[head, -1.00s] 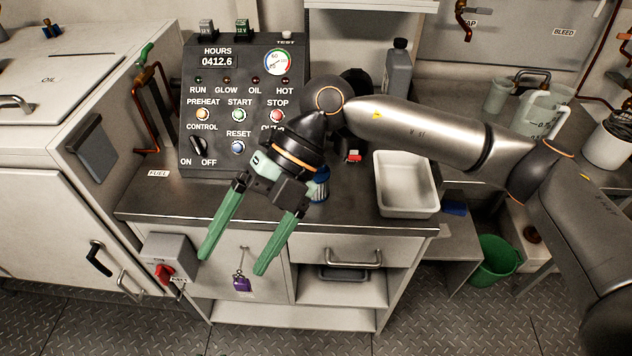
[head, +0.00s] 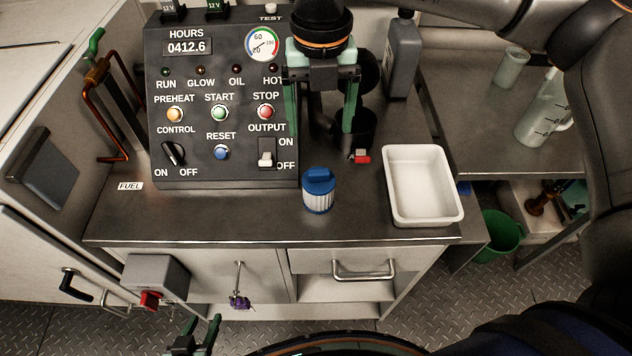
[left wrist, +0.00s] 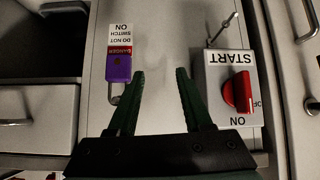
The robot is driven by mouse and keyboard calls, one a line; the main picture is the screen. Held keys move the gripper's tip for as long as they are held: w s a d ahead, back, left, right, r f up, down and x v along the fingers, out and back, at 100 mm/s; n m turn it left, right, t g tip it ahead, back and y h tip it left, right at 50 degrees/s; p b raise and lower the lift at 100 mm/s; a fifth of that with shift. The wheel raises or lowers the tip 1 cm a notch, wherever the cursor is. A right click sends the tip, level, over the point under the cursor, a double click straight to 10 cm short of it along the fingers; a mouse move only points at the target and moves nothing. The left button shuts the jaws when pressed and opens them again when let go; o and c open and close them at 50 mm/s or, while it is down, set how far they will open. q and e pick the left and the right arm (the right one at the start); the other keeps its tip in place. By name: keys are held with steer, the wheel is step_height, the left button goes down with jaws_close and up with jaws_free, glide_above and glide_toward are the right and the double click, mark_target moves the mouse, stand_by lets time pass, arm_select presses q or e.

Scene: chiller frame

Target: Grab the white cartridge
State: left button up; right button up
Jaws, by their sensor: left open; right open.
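The white cartridge (head: 319,200) has a blue top and blue base and stands upright on the dark countertop (head: 260,222), in front of the control panel's right corner. My right gripper (head: 326,132) is open and empty, fingers pointing down, above and behind the cartridge in the picture; it does not touch it. My left gripper (head: 203,325) is low in front of the cabinet, open and empty. Its fingers also show in the left wrist view (left wrist: 161,75), facing the cabinet front. The cartridge is not in the left wrist view.
The control panel (head: 215,100) stands left of the cartridge. A white tray (head: 421,215) is to its right, with a small red-ended item (head: 361,157) behind. A grey bottle (head: 402,58) stands at the back. A red rotary switch (left wrist: 237,93) and purple padlock (left wrist: 118,69) are on the cabinet front.

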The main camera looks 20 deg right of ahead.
steer(key=b, duration=0.3)
glide_above(319, 171)
steer(key=f, duration=0.5)
steer(key=shift+w+d+f, duration=0.1)
steer(key=shift+w+f, duration=0.15)
steer(key=shift+f, duration=0.15)
steer(key=f, duration=0.1)
steer(key=f+b, duration=0.1)
steer(key=f, duration=0.3)
steer(key=shift+s+b, duration=0.25)
steer(key=shift+b, duration=0.05)
steer(key=shift+f, duration=0.1)
steer(key=shift+c, duration=1.4)
steer(key=c, duration=0.6)
arm_select(q)
steer(key=f, duration=0.2)
steer(key=d+f, duration=0.1)
steer(key=f, duration=0.1)
steer(key=shift+f, duration=0.25)
arm_select(e)
jaws_close()
